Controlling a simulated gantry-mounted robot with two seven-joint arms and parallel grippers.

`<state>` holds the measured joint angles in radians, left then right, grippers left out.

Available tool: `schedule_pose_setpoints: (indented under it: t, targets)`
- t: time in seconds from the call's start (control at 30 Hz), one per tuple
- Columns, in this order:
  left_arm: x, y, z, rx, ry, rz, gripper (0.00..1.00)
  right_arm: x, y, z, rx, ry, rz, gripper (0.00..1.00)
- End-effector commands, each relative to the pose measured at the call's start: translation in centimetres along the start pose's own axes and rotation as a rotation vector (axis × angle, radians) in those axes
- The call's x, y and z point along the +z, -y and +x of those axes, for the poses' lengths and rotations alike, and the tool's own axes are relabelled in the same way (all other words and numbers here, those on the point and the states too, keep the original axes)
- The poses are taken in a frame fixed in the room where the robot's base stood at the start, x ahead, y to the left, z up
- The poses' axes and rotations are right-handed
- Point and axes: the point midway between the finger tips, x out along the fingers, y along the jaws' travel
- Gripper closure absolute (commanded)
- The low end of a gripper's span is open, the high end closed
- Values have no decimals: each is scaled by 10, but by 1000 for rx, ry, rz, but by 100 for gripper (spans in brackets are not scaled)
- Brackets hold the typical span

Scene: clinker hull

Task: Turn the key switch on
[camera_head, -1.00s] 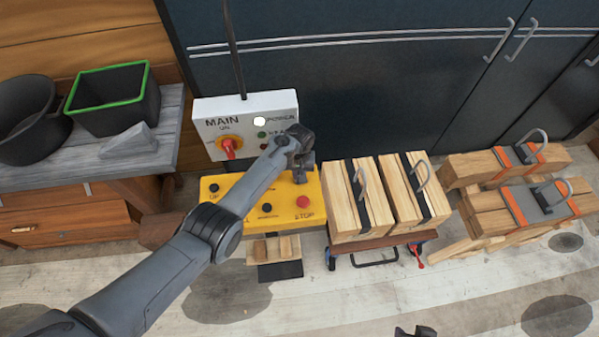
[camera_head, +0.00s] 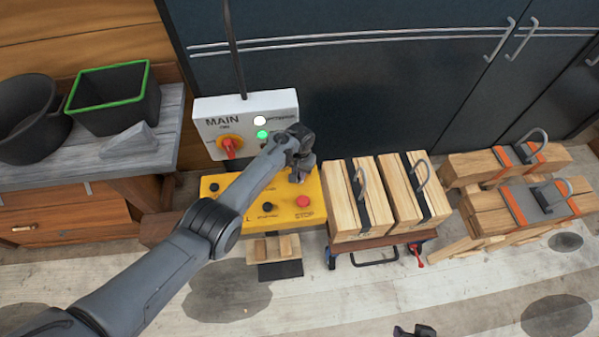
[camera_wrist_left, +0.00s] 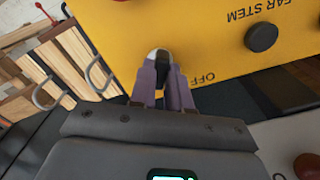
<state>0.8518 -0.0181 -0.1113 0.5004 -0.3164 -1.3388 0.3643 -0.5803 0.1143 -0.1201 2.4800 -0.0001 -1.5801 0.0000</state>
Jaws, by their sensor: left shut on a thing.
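My left gripper (camera_head: 300,165) is at the right side of the yellow control box (camera_head: 222,205). In the left wrist view its two fingers (camera_wrist_left: 163,82) are close together and shut on the key switch (camera_wrist_left: 157,55), a small dark and pale part beside the word OFF. The fingers hide most of the key, so its exact angle is unclear. In the head view the arm hides the key switch. The green lamp (camera_head: 262,134) on the white MAIN panel (camera_head: 285,103) is brightly lit. A dark part of my right gripper (camera_head: 415,331) shows at the bottom edge.
A red rotary switch (camera_head: 229,146) is on the MAIN panel. A red STOP button (camera_head: 303,201) and black buttons (camera_head: 267,208) are on the yellow box. Strapped timber blocks (camera_head: 350,205) stand close on the right. A grey bench (camera_head: 150,150) stands left.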

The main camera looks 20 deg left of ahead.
Motion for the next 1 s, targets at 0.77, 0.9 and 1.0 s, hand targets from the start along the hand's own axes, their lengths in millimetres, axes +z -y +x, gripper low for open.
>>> schedule_pose_setpoints:
  t: [0.77, 0.9, 1.0]
  targets:
    - [0, 0, -17, 2, -1, 0, 57, -2, -2, -7, 6, 1, -8, 57]
    - [0, -1, -38, 2, -3, 0, 57, -4, -2, -13, 5, 0, -6, 57]
    - [0, 0, -55, 1, -3, 0, 57, -5, -1, -16, 3, 0, -3, 57]
